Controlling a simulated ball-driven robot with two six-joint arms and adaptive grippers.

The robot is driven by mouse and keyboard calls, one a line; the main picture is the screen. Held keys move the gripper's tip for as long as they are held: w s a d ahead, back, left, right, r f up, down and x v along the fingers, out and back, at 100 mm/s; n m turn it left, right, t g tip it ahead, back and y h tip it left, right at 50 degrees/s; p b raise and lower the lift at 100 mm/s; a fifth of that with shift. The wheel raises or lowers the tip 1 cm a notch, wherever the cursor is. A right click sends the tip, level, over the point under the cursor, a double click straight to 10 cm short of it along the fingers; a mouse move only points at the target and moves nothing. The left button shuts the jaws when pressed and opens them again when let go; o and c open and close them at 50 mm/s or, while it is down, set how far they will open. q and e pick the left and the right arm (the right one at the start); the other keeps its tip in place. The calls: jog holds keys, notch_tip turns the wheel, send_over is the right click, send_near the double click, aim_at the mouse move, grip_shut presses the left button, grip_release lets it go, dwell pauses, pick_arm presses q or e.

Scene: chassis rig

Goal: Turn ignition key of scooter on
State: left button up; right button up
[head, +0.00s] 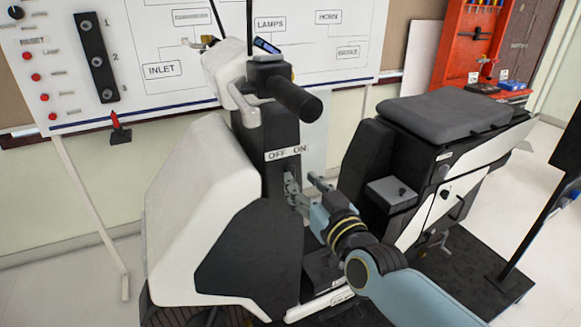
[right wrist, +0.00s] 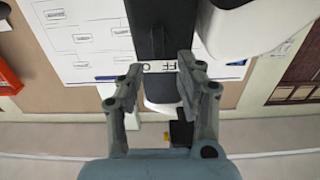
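The scooter (head: 205,215) stands in the middle of the head view, with a white front shield and a dark column. A white OFF/ON label (head: 287,153) is on the column's rear face, below the handlebar grip (head: 292,98). My right gripper (head: 306,188) is just below the label, its fingers pointing at the column. In the right wrist view its fingers (right wrist: 157,82) are apart, with nothing seen held between them. The label shows partly between them (right wrist: 160,67). I cannot make out the ignition key; it may be hidden by the fingers. My left gripper is not in view.
The scooter's grey seat (head: 445,112) and rear body stand to the right of my right gripper. A whiteboard (head: 160,60) with labels and switches is behind the scooter. A red tool panel (head: 472,45) is at the back right. Floor is clear at the lower left.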

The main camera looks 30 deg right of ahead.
aim_at(293, 170)
jog(key=w, duration=0.5)
jog(key=shift+w+d, duration=0.1)
jog(key=shift+d, duration=0.15)
grip_shut()
